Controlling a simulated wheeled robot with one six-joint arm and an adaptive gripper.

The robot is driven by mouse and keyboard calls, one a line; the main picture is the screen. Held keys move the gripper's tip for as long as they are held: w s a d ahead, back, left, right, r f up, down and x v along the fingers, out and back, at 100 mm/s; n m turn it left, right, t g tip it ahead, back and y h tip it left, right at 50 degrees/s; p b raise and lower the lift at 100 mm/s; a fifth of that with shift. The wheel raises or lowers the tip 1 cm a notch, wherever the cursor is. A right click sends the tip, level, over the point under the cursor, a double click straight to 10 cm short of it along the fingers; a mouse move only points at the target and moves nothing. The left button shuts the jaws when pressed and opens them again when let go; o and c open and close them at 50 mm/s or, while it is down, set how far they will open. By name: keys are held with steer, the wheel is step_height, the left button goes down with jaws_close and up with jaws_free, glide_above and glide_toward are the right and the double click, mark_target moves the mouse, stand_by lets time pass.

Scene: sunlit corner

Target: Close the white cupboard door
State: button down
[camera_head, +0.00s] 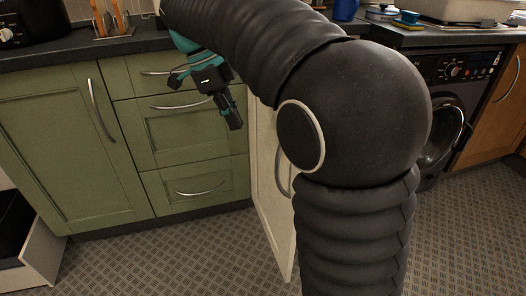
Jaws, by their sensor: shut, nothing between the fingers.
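The white cupboard door (265,180) stands open to the right of the green drawers, swung out toward me. Its curved metal handle (280,172) shows on its right part, beside my arm. My arm hides much of the door's right side and the cupboard opening behind it. My gripper (235,122) is shut and empty. It hangs in front of the green drawers, to the left of the door's upper part in the picture. I cannot tell whether it touches anything.
Green drawers (195,150) and a green cupboard (70,140) stand at left under a dark worktop (60,52). A white open drawer or box (40,250) juts out at lower left. A washing machine (445,110) stands at right. Patterned floor (180,260) is clear in front.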

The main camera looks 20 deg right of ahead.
steer(key=s+d+f+b, duration=0.1)
steer(key=s+d+f, duration=0.2)
steer(key=d+f, duration=0.3)
steer(key=shift+s+d+f+m, duration=0.15)
steer(key=shift+s+f+m, duration=0.2)
steer(key=shift+f, duration=1.25)
